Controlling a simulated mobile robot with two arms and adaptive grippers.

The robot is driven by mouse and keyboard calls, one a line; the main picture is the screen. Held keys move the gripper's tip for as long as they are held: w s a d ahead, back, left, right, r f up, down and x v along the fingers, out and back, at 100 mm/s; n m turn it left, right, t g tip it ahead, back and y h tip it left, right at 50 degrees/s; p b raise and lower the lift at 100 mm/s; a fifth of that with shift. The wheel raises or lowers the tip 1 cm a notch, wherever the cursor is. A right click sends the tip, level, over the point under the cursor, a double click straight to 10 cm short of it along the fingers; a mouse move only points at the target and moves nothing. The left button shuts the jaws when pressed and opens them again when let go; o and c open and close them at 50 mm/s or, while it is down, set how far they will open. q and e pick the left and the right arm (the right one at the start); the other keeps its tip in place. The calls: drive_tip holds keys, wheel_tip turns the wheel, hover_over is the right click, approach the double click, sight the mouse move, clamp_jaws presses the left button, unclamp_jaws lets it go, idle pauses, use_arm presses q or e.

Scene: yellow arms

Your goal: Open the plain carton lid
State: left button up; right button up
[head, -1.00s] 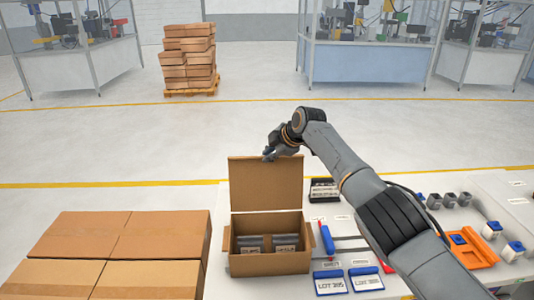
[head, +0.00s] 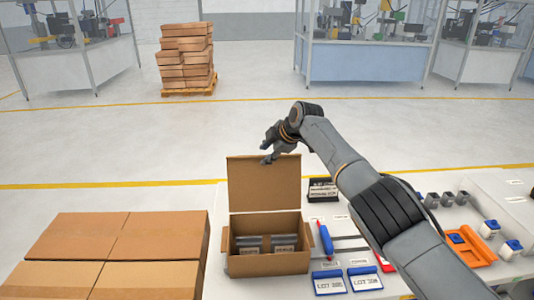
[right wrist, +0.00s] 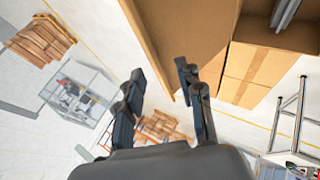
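The plain brown carton (head: 268,264) stands on the white table in the head view. Its lid (head: 265,192) stands up roughly vertical at the back edge, so the inside shows, with grey packed items in it. My right gripper (head: 270,153) is at the lid's top edge, slightly behind or above it; contact is unclear. In the right wrist view, the two dark fingers (right wrist: 158,84) are spread apart with nothing between them. The lid (right wrist: 178,30) shows just beyond the fingertips. My left gripper is in neither view.
Closed cartons (head: 110,250) fill the left front. Two LOT cards (head: 347,282), a blue-and-red tool (head: 326,241) and a small dark box (head: 322,190) lie right of the carton. An orange holder (head: 470,248) is farther right. Stacked boxes (head: 187,60) stand on a pallet behind.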

drive_tip(key=shift+f, duration=0.1)
drive_tip(key=shift+d, duration=0.2)
drive_tip(key=v, duration=1.2)
